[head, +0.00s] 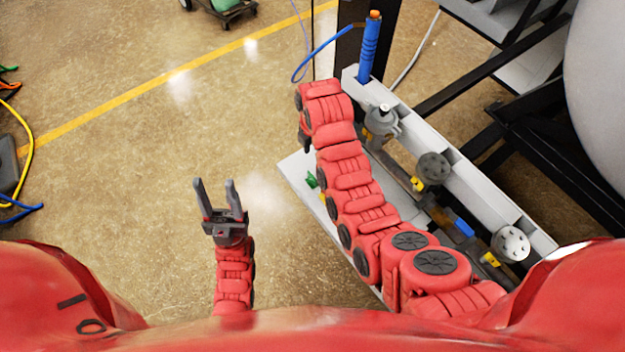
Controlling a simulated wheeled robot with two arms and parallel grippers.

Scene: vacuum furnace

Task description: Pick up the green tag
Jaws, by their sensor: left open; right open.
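A small green tag (312,181) shows at the left edge of the grey panel, just left of my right arm, which may hide part of it. My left gripper (217,186) is open and empty, with its fingers pointing away from me over the bare floor. It is left of the green tag and apart from it. My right arm reaches out across the panel. Only a dark part of my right gripper (305,142) shows under the arm's far end, above the tag in the picture. It is open, and its fingertips are mostly hidden.
The grey panel (296,171) carries valves (433,168), yellow tags (490,259) and a blue part (464,228). A blue-wrapped post (369,50) stands at its far end. Black framework and a large grey cylinder (605,90) fill the right.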

